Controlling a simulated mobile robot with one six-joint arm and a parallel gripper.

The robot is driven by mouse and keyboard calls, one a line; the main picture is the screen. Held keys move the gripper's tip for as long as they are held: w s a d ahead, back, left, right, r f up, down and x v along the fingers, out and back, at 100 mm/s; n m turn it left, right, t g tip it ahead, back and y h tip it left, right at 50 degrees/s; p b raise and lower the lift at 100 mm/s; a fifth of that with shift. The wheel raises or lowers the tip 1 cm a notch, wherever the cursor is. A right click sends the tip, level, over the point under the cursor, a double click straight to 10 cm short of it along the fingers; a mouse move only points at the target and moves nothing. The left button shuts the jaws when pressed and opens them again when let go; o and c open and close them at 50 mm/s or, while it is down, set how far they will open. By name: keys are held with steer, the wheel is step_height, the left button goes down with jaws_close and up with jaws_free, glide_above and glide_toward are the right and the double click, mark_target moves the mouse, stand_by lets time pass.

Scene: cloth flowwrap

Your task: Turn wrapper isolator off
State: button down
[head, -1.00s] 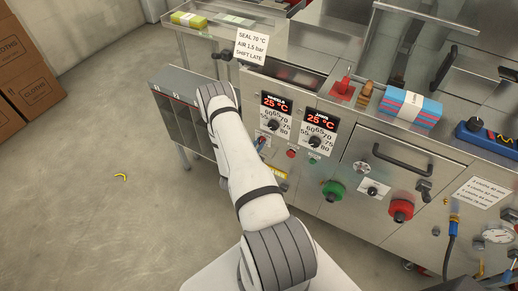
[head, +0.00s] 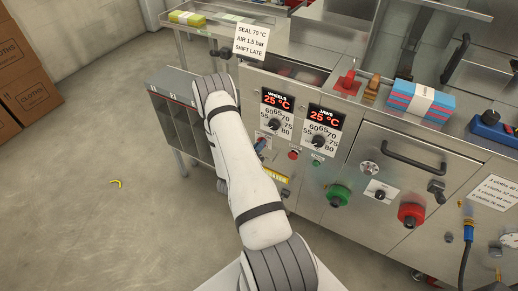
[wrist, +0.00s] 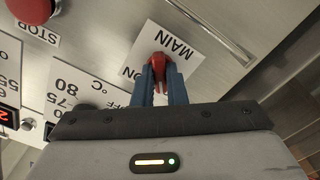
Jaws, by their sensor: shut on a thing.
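In the wrist view a red isolator knob (wrist: 161,60) sits on a white plate (wrist: 190,38) marked MAIN, with ON and a partly covered OFF. My gripper (wrist: 161,72) has its two blue fingers shut on the red knob from both sides. The knob's pointing direction is hard to read between the fingers. In the head view my arm covers the knob, and only a small blue part of my gripper (head: 261,144) shows beside the forearm, at the panel left of a small red button (head: 293,155).
The wheels display (head: 277,100) and jaws display (head: 325,116) both read 25 °C, with dials below. A green button (head: 338,195) and a red button (head: 411,214) stick out from the front. A grey pigeonhole rack (head: 178,115) stands left of my arm.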

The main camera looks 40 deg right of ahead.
steer(key=shift+n, duration=0.6)
steer(key=shift+n+b, duration=0.3)
steer(key=c, duration=1.5)
jaws_free()
steer(key=shift+o, duration=0.2)
steer(key=v, duration=0.8)
steer(key=shift+b, duration=0.3)
steer(key=shift+w, duration=0.1)
